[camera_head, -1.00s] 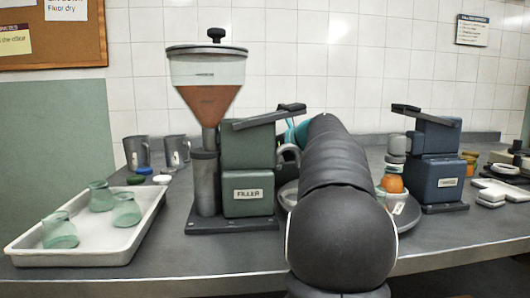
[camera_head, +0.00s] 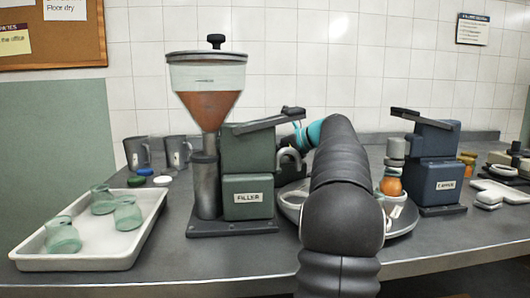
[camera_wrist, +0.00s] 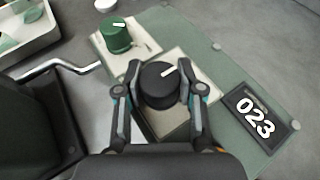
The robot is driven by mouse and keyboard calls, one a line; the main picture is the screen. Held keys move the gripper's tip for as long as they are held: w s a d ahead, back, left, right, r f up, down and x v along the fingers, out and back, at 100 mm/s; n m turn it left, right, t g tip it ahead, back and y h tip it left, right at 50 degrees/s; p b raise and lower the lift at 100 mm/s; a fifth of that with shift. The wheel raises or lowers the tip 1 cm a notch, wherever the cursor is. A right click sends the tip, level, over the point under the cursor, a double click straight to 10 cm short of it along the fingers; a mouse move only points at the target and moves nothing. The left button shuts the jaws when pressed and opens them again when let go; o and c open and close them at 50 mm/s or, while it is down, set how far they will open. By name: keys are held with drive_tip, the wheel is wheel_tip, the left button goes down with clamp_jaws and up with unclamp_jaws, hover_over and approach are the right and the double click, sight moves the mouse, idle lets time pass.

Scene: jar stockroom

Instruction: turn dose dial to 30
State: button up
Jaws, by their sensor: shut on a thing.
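The dose dial (camera_wrist: 158,84) is a black knob with a white pointer line on a pale square plate in the wrist view. The pointer is tilted to the upper right. My gripper (camera_wrist: 159,92) is shut on the dial, one finger on each side. The display (camera_wrist: 257,116) to the right of it reads 023. In the head view the green filler (camera_head: 248,165) stands left of my arm. The dial and my gripper are hidden there.
A green knob (camera_wrist: 116,35) sits beyond the black one. A white tray (camera_head: 95,262) with glass jars stands left of the filler. The blue capper (camera_head: 433,165) stands at the right. A round grey turntable (camera_head: 403,222) lies behind my arm.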

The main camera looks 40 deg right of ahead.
drive_tip(key=shift+n+y, duration=0.3)
drive_tip(key=shift+y, duration=0.1)
drive_tip(key=o, duration=1.2)
drive_tip(key=shift+c, duration=0.2)
drive_tip(key=shift+v, duration=3.75)
